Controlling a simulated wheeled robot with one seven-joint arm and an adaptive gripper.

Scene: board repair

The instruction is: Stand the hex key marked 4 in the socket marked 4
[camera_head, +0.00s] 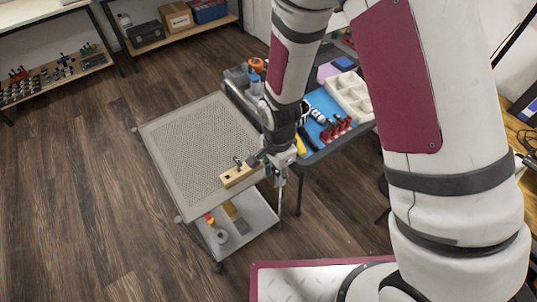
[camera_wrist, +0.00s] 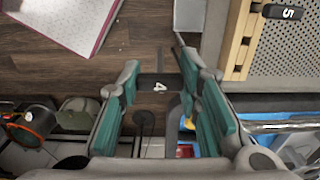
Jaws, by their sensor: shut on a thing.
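My gripper (camera_wrist: 160,78) has its teal pads shut on the hex key marked 4 (camera_wrist: 158,86). The key's dark tag with a white 4 shows between the fingers, and my gripper also shows in the head view (camera_head: 285,160). A wooden block (camera_wrist: 237,40) lies on the perforated cart top to the right of my fingers in the wrist view, apart from the tag. A dark tag marked 5 (camera_wrist: 287,13) shows at the block. In the head view the wooden block (camera_head: 238,177) is at the cart's near right edge, left of my gripper. The socket marked 4 cannot be made out.
The perforated cart top (camera_head: 195,140) is mostly clear. Its lower shelf (camera_head: 255,217) holds a tape roll and other items. A dark table with a blue mat (camera_head: 321,103), red-handled tools (camera_head: 336,129) and a white divided tray (camera_head: 350,95) stands to the right.

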